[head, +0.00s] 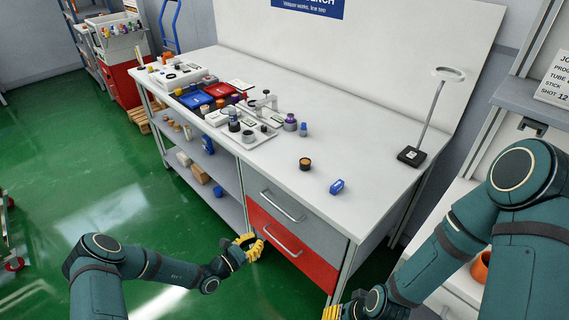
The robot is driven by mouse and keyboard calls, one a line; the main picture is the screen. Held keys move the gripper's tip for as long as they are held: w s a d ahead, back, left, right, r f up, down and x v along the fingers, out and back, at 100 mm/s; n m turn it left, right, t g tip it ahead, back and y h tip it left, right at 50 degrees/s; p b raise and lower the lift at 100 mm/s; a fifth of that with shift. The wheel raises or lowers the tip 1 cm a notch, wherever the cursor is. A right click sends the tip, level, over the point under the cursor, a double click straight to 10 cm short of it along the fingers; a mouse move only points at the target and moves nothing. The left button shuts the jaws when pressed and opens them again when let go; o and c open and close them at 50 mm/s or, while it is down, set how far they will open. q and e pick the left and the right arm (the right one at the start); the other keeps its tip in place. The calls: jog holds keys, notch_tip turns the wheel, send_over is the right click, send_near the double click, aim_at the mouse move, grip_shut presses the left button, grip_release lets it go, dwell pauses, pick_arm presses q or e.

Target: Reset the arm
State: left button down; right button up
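My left arm comes in from the lower left. Its yellow-fingered gripper (250,245) is beside the front of the workbench, below the top and close to the red drawer. It looks empty, but its fingers are too small to tell whether they are apart. My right arm hangs at the right. Only a bit of its yellow gripper (332,312) shows at the bottom edge, and the fingertips are cut off.
The white workbench (370,130) carries red and blue bins (200,98), small jars, a black pot (305,164), a blue item (337,187) and a lamp (411,156). A red drawer (285,245) is in its front. Green floor (60,190) lies open at left.

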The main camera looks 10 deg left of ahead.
pick_arm(q)
jog(key=s+d+m+g, duration=0.6)
jog(key=s+m+g, duration=0.1)
jog(key=s+g, duration=0.15)
jog(key=s+d+m+g, duration=0.5)
jog(key=s+m+g, duration=0.25)
jog(key=s, duration=0.25)
jog(key=s+a+r+m+t+y, duration=0.3)
jog(key=m+y, duration=0.4)
jog(key=m, duration=0.5)
jog(key=shift+s+a+r, duration=0.6)
jog(key=shift+s+r, duration=0.6)
jog(key=shift+s, duration=0.15)
